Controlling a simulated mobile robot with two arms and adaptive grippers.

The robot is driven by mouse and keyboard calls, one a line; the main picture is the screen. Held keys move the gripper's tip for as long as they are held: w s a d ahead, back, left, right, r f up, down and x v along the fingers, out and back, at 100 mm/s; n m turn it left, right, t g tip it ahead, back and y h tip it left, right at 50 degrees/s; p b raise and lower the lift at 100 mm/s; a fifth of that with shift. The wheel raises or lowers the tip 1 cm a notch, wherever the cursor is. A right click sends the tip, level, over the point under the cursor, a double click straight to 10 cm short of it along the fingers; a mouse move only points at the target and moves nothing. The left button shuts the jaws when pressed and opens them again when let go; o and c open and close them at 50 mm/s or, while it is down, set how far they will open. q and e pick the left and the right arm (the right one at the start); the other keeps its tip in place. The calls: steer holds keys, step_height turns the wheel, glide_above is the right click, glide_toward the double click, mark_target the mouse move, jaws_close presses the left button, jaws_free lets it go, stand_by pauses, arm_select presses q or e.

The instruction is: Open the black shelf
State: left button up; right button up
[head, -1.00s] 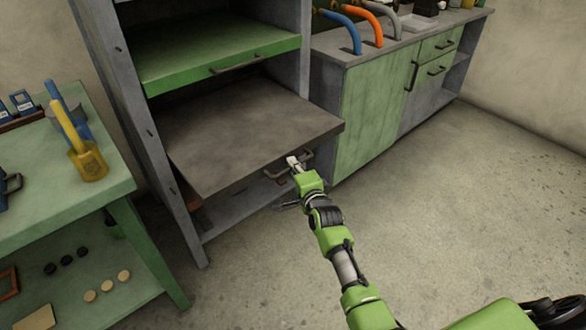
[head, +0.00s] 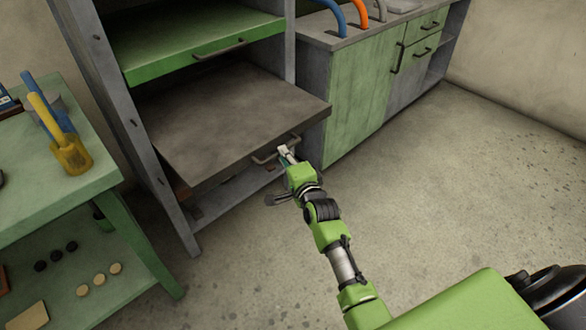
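The black shelf (head: 225,120) is a dark grey-brown slab in the tall grey cabinet. It sticks well out of the cabinet front. Its bar handle (head: 262,160) is on the front edge. My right gripper (head: 285,152) is at the middle of this handle, with its light fingertips against or just in front of the bar. The fingers are small and partly hidden by the wrist, so I cannot tell whether they grip the bar. My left gripper is not in view.
A green shelf (head: 195,50) with its own handle sits above, pushed in. A green table (head: 90,190) with a yellow cup (head: 72,155) stands at the left. A green workbench (head: 360,85) stands at the right. The floor (head: 430,180) in front is clear.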

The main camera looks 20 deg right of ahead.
steer(key=s+r, duration=0.1)
steer(key=s, duration=0.7)
steer(key=shift+s+a+r, duration=0.2)
steer(key=shift+r, duration=0.05)
